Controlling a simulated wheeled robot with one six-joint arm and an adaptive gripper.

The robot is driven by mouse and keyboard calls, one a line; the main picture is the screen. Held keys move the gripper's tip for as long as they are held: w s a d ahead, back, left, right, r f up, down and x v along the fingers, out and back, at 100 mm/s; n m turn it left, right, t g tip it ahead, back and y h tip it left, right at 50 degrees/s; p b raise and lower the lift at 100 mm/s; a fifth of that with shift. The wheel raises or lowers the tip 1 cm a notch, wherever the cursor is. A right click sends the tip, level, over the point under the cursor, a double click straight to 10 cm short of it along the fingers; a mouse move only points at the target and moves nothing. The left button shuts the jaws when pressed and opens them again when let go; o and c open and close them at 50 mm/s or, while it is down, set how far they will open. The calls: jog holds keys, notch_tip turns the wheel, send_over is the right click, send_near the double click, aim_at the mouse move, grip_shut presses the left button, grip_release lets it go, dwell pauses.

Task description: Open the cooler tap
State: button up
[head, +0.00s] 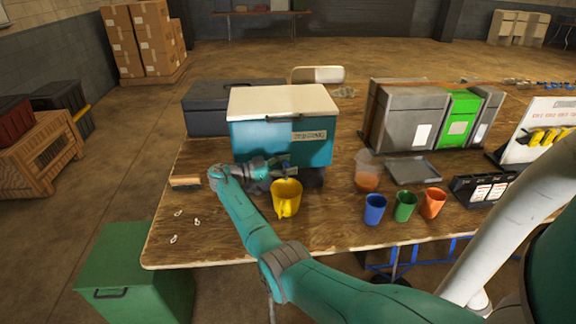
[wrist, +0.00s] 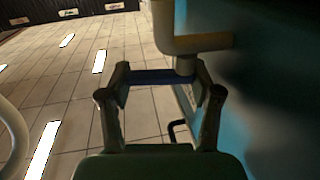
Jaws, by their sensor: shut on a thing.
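The cooler (head: 255,143) is a teal box with a cream lid, standing on the wooden table. My gripper (head: 283,168) is at its front, low down; in the wrist view my gripper (wrist: 160,80) has both fingertips against a blue bar, which looks like the tap lever (wrist: 160,77). A pale tap body (wrist: 187,42) adjoins the bar. In the head view my gripper mostly hides the tap. A yellow mug (head: 286,199) stands upright just below and in front of my gripper. I cannot tell whether any liquid flows.
Blue (head: 374,209), green (head: 405,206) and orange (head: 432,204) cups stand to the right. A clear jug (head: 367,171) with orange-brown contents is beside the cooler. A brush (head: 185,182) and small clips lie on the left. The table front between mug and brush is mostly clear.

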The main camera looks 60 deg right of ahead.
jog(key=shift+f+g, duration=0.15)
jog(key=shift+g, duration=0.15)
jog(key=o, duration=1.2)
jog(key=shift+c, duration=0.2)
jog(key=v, duration=0.7)
jog(key=shift+w, duration=0.25)
jog(key=shift+a, duration=0.15)
